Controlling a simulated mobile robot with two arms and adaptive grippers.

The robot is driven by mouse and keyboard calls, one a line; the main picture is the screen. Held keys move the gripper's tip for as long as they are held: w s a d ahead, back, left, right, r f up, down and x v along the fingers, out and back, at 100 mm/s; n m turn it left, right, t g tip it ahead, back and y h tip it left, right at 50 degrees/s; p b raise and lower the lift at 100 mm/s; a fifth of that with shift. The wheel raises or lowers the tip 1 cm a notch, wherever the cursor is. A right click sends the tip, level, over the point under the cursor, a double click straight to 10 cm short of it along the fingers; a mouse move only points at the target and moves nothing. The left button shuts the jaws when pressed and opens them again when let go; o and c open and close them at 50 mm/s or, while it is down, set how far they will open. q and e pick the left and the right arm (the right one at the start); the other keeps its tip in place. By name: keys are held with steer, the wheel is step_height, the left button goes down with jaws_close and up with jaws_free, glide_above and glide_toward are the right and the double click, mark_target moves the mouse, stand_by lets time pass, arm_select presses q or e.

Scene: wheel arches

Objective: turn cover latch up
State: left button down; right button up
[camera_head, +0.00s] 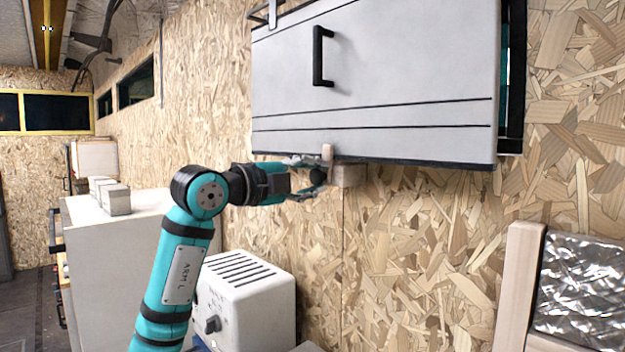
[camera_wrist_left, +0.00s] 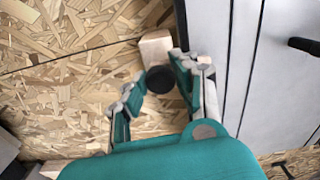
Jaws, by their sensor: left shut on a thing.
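The cover (camera_head: 375,85) is a pale grey panel with a black handle (camera_head: 322,56), high on the chipboard wall. At its lower edge is the latch: a small wooden tab (camera_head: 327,153) stands upright against the edge, with a black round knob below it. A wooden block (camera_head: 350,176) sits on the wall behind. My left gripper (camera_head: 316,178) reaches in from the left with its fingers around the knob. In the left wrist view the knob (camera_wrist_left: 160,79) sits between the fingers, beside the wooden block (camera_wrist_left: 156,48). The fingers partly hide the latch. My right gripper is out of view.
A white slotted box (camera_head: 245,300) with a dial stands below my left arm. A white cabinet (camera_head: 110,250) stands at the left. A wooden frame with a foil-like panel (camera_head: 580,290) is at the lower right.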

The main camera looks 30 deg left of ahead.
arm_select(q)
steer(key=shift+n, duration=0.6)
steer(key=c, duration=1)
jaws_free()
steer(key=shift+a, duration=0.1)
steer(key=shift+s, duration=0.1)
steer(key=v, duration=1.2)
steer(key=shift+f, duration=0.1)
